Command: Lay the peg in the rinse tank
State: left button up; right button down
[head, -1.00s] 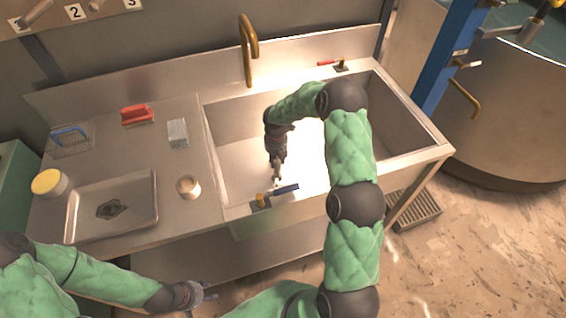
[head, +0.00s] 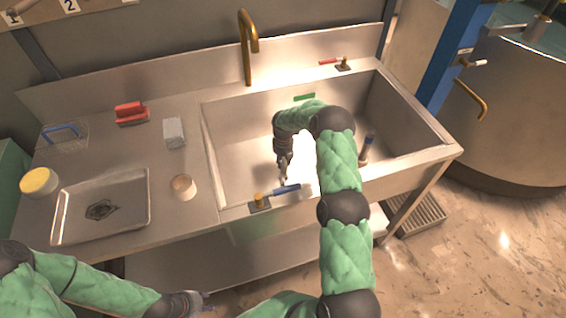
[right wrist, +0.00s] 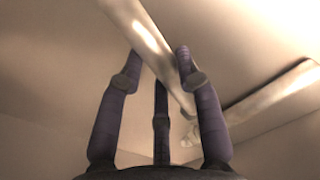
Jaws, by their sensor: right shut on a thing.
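The rinse tank (head: 228,180) is the steel basin in the counter. My right gripper (head: 283,177) reaches down inside it, near the front wall. In the right wrist view, the fingers of this gripper (right wrist: 158,80) are closed about a pale, smooth bar that looks like the peg (right wrist: 152,45). The bar runs slantwise between them. In the head view the peg is too small or hidden to make out. My left gripper (head: 200,301) is low at the left, in front of the counter and empty; its finger gap is unclear.
A brass faucet (head: 246,50) stands behind the tank. A blue-handled valve (head: 283,190) sits on the front rim.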

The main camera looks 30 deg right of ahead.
aim_at(283, 162)
jog(key=shift+r, duration=0.15)
jog(key=c, duration=0.9)
grip_release()
jog(key=shift+o, duration=0.2)
notch_tip(283, 162, up, 12)
jog(key=p, duration=0.4)
jog(key=shift+s+p, duration=0.15)
jog(key=shift+p, duration=0.15)
jog(key=shift+a, duration=0.1)
